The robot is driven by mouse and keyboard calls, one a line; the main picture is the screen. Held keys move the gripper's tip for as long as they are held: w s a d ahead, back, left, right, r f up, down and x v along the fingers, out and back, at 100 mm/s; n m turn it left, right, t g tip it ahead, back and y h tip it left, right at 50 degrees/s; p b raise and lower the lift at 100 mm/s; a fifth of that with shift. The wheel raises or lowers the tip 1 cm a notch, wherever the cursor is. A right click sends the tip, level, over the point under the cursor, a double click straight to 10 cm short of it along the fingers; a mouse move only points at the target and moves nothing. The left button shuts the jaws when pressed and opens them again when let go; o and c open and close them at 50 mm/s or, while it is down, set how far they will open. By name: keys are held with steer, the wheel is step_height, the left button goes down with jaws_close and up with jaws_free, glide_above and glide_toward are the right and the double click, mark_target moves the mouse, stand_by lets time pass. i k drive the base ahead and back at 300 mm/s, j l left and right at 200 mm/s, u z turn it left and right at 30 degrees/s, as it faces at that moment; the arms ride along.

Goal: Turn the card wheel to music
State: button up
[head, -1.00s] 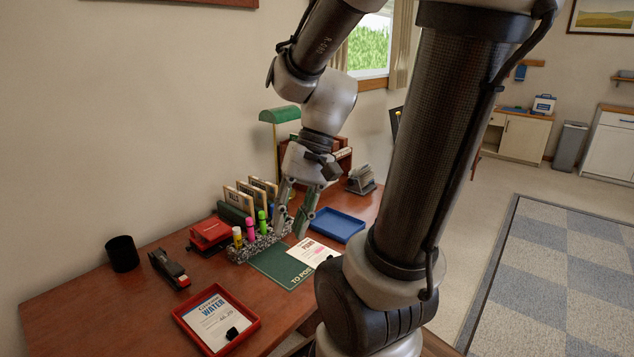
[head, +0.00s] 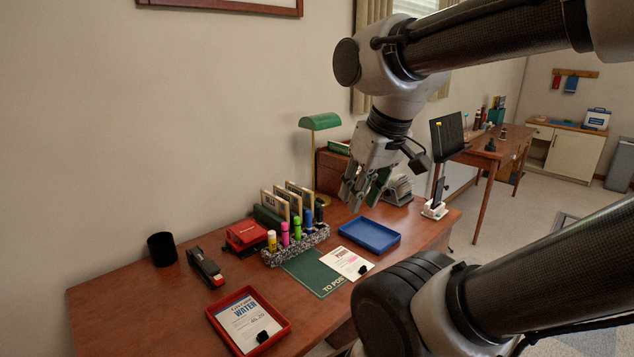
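The card wheel (head: 399,190) is a small grey desk file with upright cards, at the back right of the wooden desk. It is partly hidden behind my gripper. The wording on its cards is too small to read. My gripper (head: 362,196) hangs over the desk, just left of the card wheel and above the back of the blue tray. Its fingers are spread and point down, with nothing seen between them. I see no contact with the card wheel.
A blue tray (head: 369,236) lies below my gripper. A speckled holder (head: 296,246) with several markers stands to the left. A green lamp (head: 320,122) and a wooden box (head: 331,172) stand behind. A phone-like stand (head: 435,209) is at the right edge.

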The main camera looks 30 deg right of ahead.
mark_target(399, 182)
steer(key=z, duration=1.3)
steer(key=i+l+u, duration=0.1)
steer(key=l+u, duration=0.95)
steer(key=l, duration=0.15)
